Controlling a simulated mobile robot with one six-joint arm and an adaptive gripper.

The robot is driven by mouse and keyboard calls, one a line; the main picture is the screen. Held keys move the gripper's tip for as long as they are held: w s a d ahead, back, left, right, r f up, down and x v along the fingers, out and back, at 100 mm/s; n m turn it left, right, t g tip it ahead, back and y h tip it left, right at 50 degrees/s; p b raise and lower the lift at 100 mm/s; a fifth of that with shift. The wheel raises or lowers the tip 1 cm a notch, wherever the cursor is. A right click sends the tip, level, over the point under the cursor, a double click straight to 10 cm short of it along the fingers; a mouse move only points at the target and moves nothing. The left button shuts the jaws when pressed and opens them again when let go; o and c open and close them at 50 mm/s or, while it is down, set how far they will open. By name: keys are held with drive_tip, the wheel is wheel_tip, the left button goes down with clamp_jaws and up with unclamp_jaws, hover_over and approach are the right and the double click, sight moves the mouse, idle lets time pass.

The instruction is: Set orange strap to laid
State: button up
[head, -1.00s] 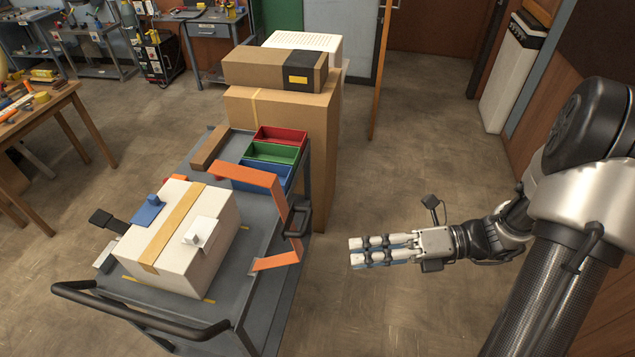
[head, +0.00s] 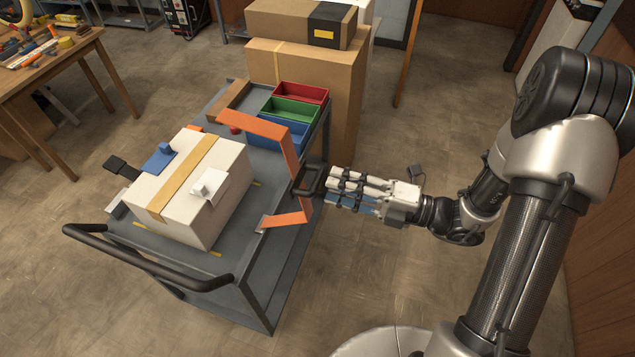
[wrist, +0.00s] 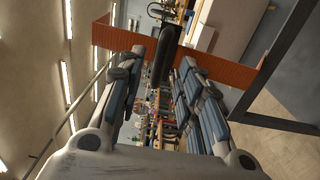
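The orange strap (head: 262,130) lies bent beside the white box (head: 190,190), not across it. It runs from behind the box to the cart's right edge and back toward a metal end at the front. A black loop handle (head: 308,179) sits at the strap's outer stretch. My gripper (head: 333,188) is just right of this handle. In the wrist view my gripper (wrist: 160,72) is open, with the black handle (wrist: 162,55) between its fingers and the orange strap (wrist: 122,38) crossing beyond. I cannot tell whether the fingers touch the handle.
The grey cart (head: 262,250) has a black push bar (head: 150,262) at the front. Red (head: 300,92), green (head: 290,110) and blue (head: 279,131) bins stand on its far end, near cardboard boxes (head: 305,75). The box carries a tan band (head: 182,178). Floor is free to the right.

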sight(317, 178)
drive_tip(key=b+x, duration=0.1)
drive_tip(key=x, duration=0.4)
drive_tip(key=shift+a, duration=0.1)
drive_tip(key=shift+c, duration=0.5)
clamp_jaws()
